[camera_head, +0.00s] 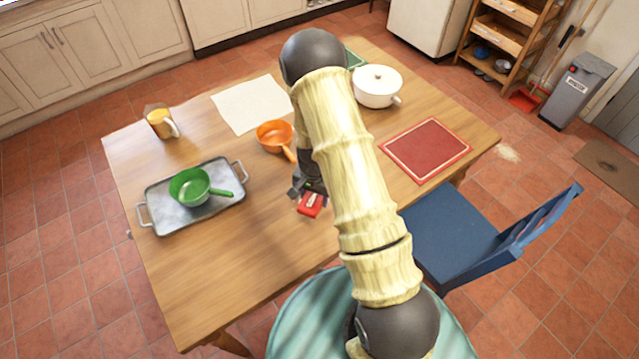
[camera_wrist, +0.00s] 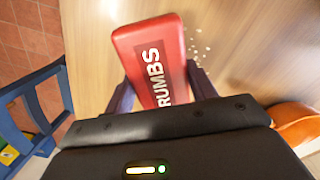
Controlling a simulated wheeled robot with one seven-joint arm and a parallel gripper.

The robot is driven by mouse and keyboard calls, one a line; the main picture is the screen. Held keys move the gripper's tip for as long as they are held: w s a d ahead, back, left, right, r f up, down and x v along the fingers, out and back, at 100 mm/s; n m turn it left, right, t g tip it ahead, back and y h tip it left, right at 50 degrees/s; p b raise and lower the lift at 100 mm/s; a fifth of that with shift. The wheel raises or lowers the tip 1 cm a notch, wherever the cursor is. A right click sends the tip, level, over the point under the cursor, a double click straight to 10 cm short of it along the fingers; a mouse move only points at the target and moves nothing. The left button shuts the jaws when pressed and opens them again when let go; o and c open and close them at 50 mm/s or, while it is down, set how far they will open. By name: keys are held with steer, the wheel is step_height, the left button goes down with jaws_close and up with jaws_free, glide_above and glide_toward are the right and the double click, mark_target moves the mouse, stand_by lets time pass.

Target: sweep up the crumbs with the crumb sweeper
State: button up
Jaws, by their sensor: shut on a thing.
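The crumb sweeper (camera_head: 311,205) is a small red block, held at the end of my arm over the middle of the wooden table. In the wrist view the sweeper (camera_wrist: 150,45) shows a dark label reading "RUMBS", its first letter hidden. My gripper (camera_wrist: 160,88) is shut on the sweeper, one finger on each side. A few pale crumbs (camera_wrist: 198,43) lie on the table just right of the sweeper in the wrist view. In the head view I cannot make out the crumbs. Whether the sweeper touches the tabletop is unclear.
On the table (camera_head: 230,270) are an orange pan (camera_head: 274,136), a metal tray (camera_head: 160,222) bearing a green pan (camera_head: 190,187), a mug (camera_head: 161,123), a white pot (camera_head: 377,86) and a red mat (camera_head: 426,149). A blue chair (camera_head: 450,235) stands at the right edge. The front-left tabletop is clear.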

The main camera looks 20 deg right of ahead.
steer(key=m, duration=0.1)
steer(key=r+m+p, duration=0.1)
steer(key=m, duration=0.3)
steer(key=shift+d+r, duration=0.3)
steer(key=shift+d, duration=0.05)
steer(key=m, duration=0.1)
steer(key=m+p, duration=0.1)
steer(key=m, duration=0.1)
steer(key=shift+d+r, duration=0.1)
steer(key=shift+r, duration=0.15)
steer(key=m, duration=0.3)
steer(key=r+m+p, duration=0.1)
steer(key=shift+w+d+m, duration=0.1)
steer(key=shift+d+m, duration=0.15)
steer(key=shift+m, duration=0.05)
steer(key=m, duration=0.3)
steer(key=shift+d+r+p, duration=0.1)
steer(key=shift+d+p, duration=0.1)
steer(key=shift+p, duration=0.15)
steer(key=shift+w, duration=0.1)
